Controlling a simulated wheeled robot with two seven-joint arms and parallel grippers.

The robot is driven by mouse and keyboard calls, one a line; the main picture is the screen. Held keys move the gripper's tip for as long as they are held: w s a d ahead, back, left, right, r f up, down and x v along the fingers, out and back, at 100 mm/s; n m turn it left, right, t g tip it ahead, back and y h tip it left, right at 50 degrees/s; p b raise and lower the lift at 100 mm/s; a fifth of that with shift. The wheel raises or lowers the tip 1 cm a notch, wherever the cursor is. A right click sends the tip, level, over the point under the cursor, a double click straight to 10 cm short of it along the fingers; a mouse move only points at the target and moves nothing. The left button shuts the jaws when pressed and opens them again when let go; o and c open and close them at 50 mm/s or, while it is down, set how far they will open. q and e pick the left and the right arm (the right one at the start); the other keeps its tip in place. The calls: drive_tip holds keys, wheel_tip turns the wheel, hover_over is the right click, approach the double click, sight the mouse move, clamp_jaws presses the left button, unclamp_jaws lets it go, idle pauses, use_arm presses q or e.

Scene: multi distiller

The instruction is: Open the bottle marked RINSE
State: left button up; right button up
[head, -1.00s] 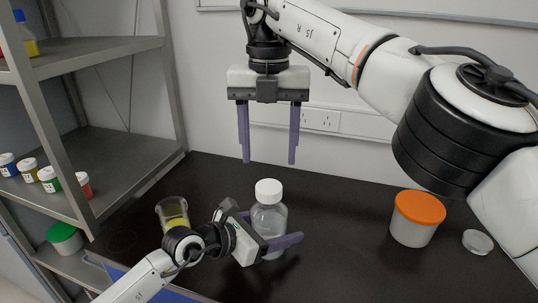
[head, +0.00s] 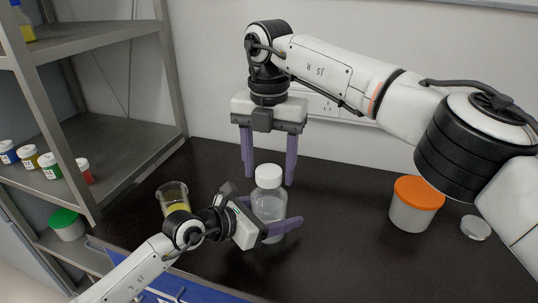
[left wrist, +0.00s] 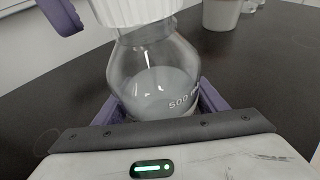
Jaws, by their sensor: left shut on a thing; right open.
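A clear bottle (head: 268,208) with a white cap (head: 268,176) stands upright on the dark bench. My left gripper (head: 283,226) is shut around its body; the left wrist view shows the bottle (left wrist: 155,80) between the purple fingers, a "500 ml" mark on the glass and the white cap (left wrist: 130,10) above. No RINSE marking is readable. My right gripper (head: 269,165) is open and empty, fingers pointing down. In the head view its fingers appear on either side of the cap, not touching it. A right finger (left wrist: 62,14) shows at the top left of the left wrist view.
A glass beaker with yellow liquid (head: 173,198) stands left of the bottle. A tub with an orange lid (head: 417,203) and a small clear dish (head: 475,228) are at the right. A metal shelf (head: 115,142) with small jars is at the left. The bench between bottle and tub is clear.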

drive_tip(key=shift+c, duration=0.4)
drive_tip(key=c, duration=1)
drive_tip(key=n, duration=0.7)
drive_tip(key=shift+n, duration=0.3)
drive_tip(key=n, duration=0.8)
drive_tip(key=shift+r, duration=0.15)
drive_tip(key=shift+r, duration=1)
